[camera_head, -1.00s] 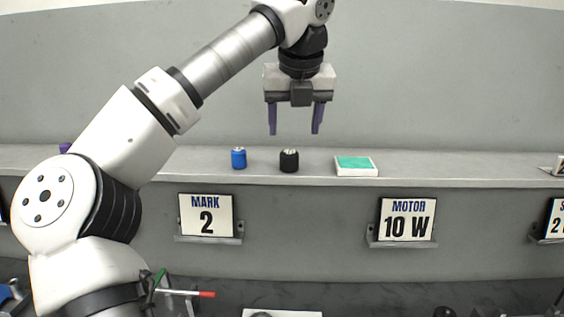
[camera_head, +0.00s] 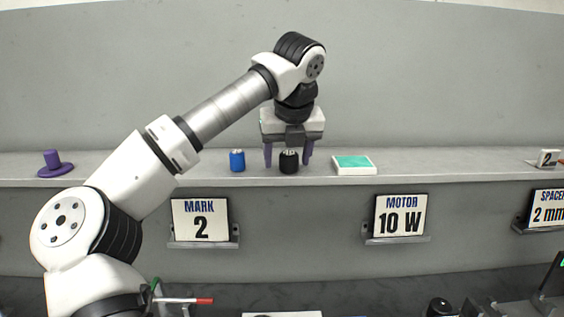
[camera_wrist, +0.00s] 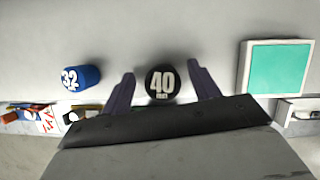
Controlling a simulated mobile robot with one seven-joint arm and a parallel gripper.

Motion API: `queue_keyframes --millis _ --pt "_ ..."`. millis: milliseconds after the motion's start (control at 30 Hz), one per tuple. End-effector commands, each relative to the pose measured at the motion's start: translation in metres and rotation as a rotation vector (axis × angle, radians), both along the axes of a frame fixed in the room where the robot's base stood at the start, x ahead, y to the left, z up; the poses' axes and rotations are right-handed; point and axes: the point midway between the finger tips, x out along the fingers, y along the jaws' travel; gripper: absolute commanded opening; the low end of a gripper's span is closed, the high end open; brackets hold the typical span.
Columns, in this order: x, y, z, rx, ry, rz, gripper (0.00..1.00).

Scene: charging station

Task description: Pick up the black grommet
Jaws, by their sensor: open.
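The black grommet (camera_head: 289,162) stands upright on the grey shelf, below the palm of my gripper. In the wrist view its round top (camera_wrist: 161,83) shows a white "40" with smaller print under it. My gripper (camera_head: 288,162) points down with its two purple fingers apart, one on each side of the grommet. In the wrist view the fingers (camera_wrist: 160,88) also flank it, with a narrow gap visible on each side. Nothing is held. The grommet's lower part is partly hidden in the wrist view.
A blue cylinder (camera_head: 237,160) marked "32" (camera_wrist: 80,77) stands left of the grommet. A white block with a teal top (camera_head: 354,165) lies to the right. A purple flanged piece (camera_head: 53,164) is at far left. Signs (camera_head: 201,219) hang below the grey shelf (camera_head: 440,167).

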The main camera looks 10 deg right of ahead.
Motion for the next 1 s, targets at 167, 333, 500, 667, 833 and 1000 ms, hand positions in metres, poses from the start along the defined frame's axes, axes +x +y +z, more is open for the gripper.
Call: queue_keyframes --millis 167,333,500,667,833,1000 --pt "0.0007 -0.0012 -0.002 0.0 -0.002 0.001 0.61" --pt "0.0007 -0.0011 -0.002 0.0 -0.001 0.001 0.49" --pt "0.0007 -0.001 -0.002 0.0 -0.001 0.001 0.27" --pt "0.0006 -0.001 -0.0019 0.0 -0.001 0.001 0.13" --pt "0.0007 -0.001 -0.0014 0.0 -0.001 0.001 0.13" --pt "0.001 -0.0012 0.0062 0.0 -0.002 0.001 0.13"
